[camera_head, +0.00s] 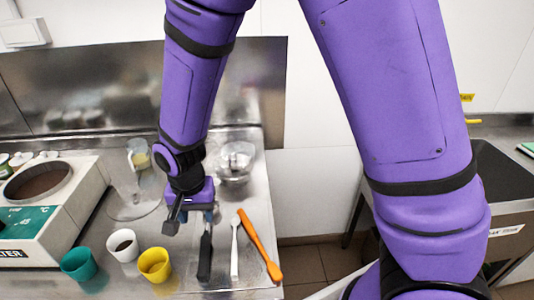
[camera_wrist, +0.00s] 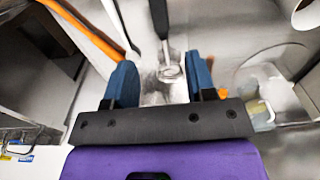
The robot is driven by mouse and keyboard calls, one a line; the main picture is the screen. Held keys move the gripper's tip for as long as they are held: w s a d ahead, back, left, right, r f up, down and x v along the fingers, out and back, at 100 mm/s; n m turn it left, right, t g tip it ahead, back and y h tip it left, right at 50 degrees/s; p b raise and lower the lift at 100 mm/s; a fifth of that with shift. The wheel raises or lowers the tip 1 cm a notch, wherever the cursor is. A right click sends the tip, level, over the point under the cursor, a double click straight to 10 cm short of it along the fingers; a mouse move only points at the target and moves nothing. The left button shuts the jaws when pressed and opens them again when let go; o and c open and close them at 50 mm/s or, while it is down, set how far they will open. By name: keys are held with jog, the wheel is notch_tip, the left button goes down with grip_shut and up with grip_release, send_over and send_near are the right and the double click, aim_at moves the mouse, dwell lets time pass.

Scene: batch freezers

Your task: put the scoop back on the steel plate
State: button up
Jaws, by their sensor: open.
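The scoop, with a black handle (camera_head: 205,255) and a metal end, lies on the steel worktop beside the white spatula. In the wrist view its black handle (camera_wrist: 159,18) comes down from the top and its metal end (camera_wrist: 171,72) shows between the finger tips. My gripper (camera_head: 190,217) is just above the scoop's far end. In the wrist view its two blue fingers (camera_wrist: 162,80) stand apart with nothing gripped. The steel surface (camera_head: 185,278) lies under the tools; I cannot tell a separate steel plate from the worktop.
A white spatula (camera_head: 235,248) and an orange spatula (camera_head: 259,245) lie to the right. Green (camera_head: 79,264), white (camera_head: 122,245) and yellow (camera_head: 155,265) cups stand to the left. A clear bowl (camera_head: 236,163) and a clear stemmed vessel (camera_head: 130,190) stand behind. A machine (camera_head: 45,220) is far left.

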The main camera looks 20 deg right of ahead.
jog(key=s+d+r+n+t+y, duration=0.2)
jog(key=d+r, duration=1.2)
jog(key=r, duration=0.4)
jog(key=s+d+r+n+t+h, duration=0.1)
jog(key=s+d+r+n+t, duration=0.1)
jog(key=s+d+r, duration=0.7)
jog(key=s+d, duration=0.2)
jog(key=s, duration=0.2)
jog(key=shift+d+r+t+h, duration=0.4)
dwell(0.6)
